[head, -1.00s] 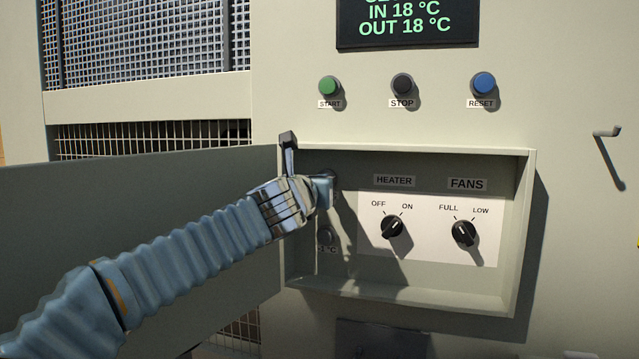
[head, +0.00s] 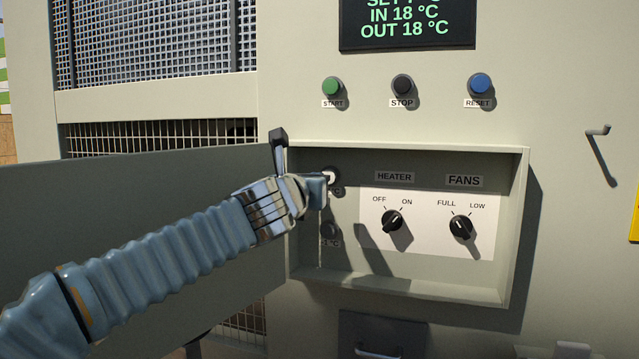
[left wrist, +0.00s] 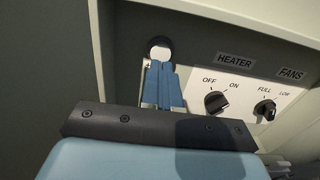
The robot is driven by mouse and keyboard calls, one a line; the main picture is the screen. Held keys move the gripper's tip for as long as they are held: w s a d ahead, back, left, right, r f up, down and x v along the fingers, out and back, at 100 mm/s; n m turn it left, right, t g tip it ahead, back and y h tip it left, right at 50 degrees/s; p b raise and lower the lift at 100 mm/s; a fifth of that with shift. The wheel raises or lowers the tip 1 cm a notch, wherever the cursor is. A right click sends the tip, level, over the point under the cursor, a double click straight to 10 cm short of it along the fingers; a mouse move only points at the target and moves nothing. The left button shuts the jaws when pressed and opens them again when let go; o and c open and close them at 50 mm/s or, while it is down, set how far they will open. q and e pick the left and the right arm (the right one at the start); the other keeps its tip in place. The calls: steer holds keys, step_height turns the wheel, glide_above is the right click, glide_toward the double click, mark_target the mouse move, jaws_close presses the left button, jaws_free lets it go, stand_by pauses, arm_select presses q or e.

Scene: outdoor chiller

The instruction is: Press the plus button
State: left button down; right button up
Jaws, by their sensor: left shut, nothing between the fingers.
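The upper round button (head: 331,177) sits at the left inside the recessed control box. My right gripper is not in view.
The open box door (head: 140,215) spreads left behind my left arm. The box rim (head: 410,148) surrounds the heater knob (head: 392,221) and fans knob (head: 461,227). Start (head: 332,86), stop (head: 402,84) and reset (head: 480,83) buttons are above, under the display (head: 406,25).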

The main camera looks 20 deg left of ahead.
arm_select(q)
steer(key=s, duration=0.8)
steer(key=shift+b, duration=0.4)
steer(key=shift+a, duration=0.1)
